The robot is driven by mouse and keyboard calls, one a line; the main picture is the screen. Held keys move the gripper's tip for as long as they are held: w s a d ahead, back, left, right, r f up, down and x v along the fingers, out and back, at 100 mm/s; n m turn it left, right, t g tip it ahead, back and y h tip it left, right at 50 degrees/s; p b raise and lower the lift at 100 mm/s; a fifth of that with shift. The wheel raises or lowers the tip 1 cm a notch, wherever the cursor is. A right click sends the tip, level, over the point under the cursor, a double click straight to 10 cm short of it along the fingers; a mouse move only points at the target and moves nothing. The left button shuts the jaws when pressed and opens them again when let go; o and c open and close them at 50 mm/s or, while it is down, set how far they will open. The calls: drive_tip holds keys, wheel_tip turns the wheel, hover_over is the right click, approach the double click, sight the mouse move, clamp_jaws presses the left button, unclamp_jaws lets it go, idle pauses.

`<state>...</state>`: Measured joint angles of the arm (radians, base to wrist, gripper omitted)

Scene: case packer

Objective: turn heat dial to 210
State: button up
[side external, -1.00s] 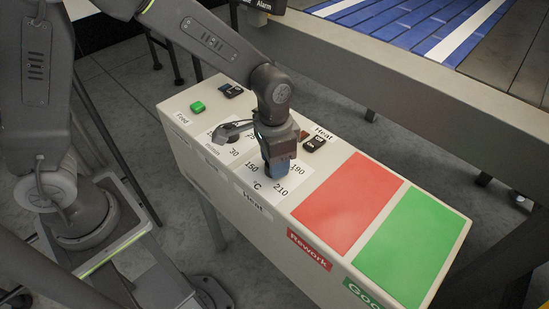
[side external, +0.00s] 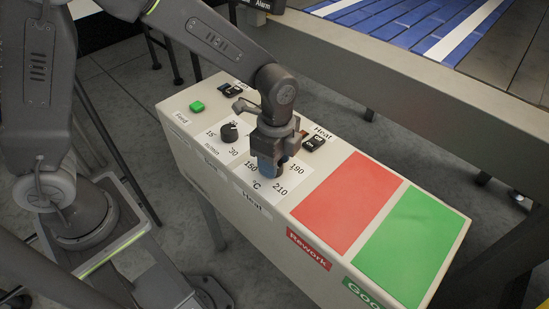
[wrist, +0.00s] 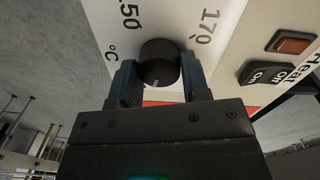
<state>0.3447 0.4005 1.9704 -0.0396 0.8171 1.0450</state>
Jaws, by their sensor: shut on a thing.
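The heat dial is a round black knob (wrist: 160,58) with a pale mark on its edge. In the wrist view the mark faces the bottom of the picture, toward my gripper's body. My gripper (wrist: 160,78) is shut on the dial, with one blue finger on each side. In the side view my gripper (side external: 270,172) points down over the dial and hides most of it. Around it on the white scale (side external: 262,186), 150, 190 and 210 show there. The wrist view shows 170 and part of 150; the numbers on the mark's side are hidden.
A second black dial (side external: 229,131), a green button (side external: 197,106) and heat switches (side external: 314,143) are on the same panel. A red pad (side external: 345,205) and a green pad (side external: 412,245) lie flat to the right. A conveyor (side external: 400,30) runs behind.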

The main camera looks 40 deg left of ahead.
drive_tip(key=shift+m, duration=1.5)
drive_tip(key=o, duration=0.9)
drive_tip(key=r, duration=1.4)
drive_tip(key=shift+w, duration=0.35)
